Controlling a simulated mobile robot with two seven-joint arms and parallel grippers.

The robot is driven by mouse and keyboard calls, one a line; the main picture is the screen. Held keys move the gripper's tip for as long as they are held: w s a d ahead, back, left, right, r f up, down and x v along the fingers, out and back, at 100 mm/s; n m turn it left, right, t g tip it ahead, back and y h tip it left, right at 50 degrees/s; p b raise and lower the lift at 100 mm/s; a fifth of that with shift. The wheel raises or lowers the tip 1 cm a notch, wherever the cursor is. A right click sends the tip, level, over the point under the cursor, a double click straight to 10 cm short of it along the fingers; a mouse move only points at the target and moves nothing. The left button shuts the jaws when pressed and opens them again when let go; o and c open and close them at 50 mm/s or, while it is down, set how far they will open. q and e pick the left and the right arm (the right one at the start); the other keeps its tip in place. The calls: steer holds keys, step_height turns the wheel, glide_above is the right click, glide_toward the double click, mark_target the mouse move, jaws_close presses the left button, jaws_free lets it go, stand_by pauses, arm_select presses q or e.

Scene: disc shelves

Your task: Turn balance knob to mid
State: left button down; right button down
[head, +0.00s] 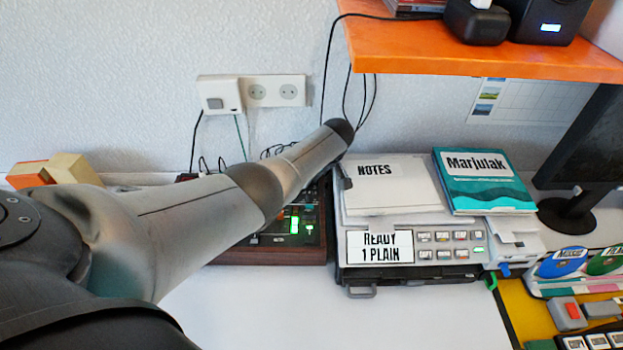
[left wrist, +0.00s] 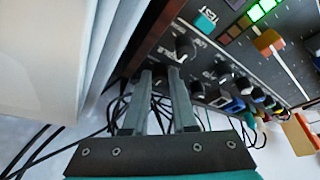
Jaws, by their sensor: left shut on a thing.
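The mixer with its knobs and sliders (head: 306,238) sits on the white desk; my left arm covers much of it in the head view. Its dark panel (left wrist: 231,67) fills the upper right of the left wrist view. My left gripper (left wrist: 160,73) is at the panel's edge, its two fingers on either side of a dark knob (left wrist: 160,82) and shut on it. The fingers partly hide this knob, and I cannot read a label for it. Another black knob (left wrist: 185,47) with a white mark stands just beyond the fingertips. My right gripper is not in view.
A printer (head: 405,225) with a notes sheet and a teal book (head: 485,180) stands close right of the mixer. Loose black cables (left wrist: 105,125) hang by the gripper. An orange shelf (head: 480,52) overhangs the back.

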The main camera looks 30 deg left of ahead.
arm_select(q)
steer(key=c, duration=1)
jaws_free()
